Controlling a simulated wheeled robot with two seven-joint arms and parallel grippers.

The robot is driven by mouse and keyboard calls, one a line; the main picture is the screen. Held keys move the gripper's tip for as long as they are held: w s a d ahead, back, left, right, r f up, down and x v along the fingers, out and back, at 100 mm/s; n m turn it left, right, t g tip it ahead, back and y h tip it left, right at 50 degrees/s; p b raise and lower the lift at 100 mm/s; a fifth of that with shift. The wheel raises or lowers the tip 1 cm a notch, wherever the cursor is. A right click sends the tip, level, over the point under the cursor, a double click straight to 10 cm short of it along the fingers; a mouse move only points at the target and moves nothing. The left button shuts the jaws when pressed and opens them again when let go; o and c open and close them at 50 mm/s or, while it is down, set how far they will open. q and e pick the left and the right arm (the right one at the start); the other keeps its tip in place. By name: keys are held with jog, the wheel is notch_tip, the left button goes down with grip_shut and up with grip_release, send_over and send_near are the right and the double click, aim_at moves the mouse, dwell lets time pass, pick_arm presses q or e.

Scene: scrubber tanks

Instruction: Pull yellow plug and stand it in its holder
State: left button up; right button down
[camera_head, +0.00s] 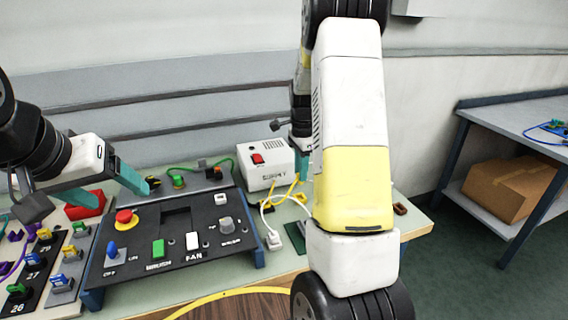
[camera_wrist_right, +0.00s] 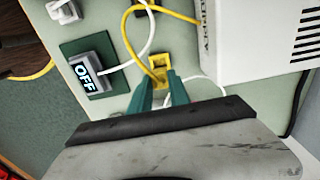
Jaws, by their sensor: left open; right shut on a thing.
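The yellow plug (camera_wrist_right: 158,60) shows in the right wrist view, with a yellow cord looping up from it. My right gripper (camera_wrist_right: 160,85) is shut on it, one teal finger on either side. I cannot tell whether the plug is still seated in a socket. In the head view my right arm hides the plug and most of that gripper; yellow cord (camera_head: 291,194) shows beside the arm. My left gripper (camera_head: 122,193) is open and empty above the left part of the control panel. I cannot make out which thing is the plug's holder.
A white supply box (camera_head: 265,163) with a red switch stands beside the right gripper. A white plug (camera_head: 273,240) and white cords lie near the yellow cord. A green plate with an OFF display (camera_wrist_right: 88,72) is close by. The control panel (camera_head: 180,235) fills the bench middle.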

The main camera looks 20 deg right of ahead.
jog(key=shift+f, duration=2.3)
jog(key=shift+f, duration=0.15)
jog(key=shift+f, duration=0.9)
jog(key=c, duration=1.2)
grip_release()
jog(key=shift+o, duration=0.6)
jog(key=o, duration=0.4)
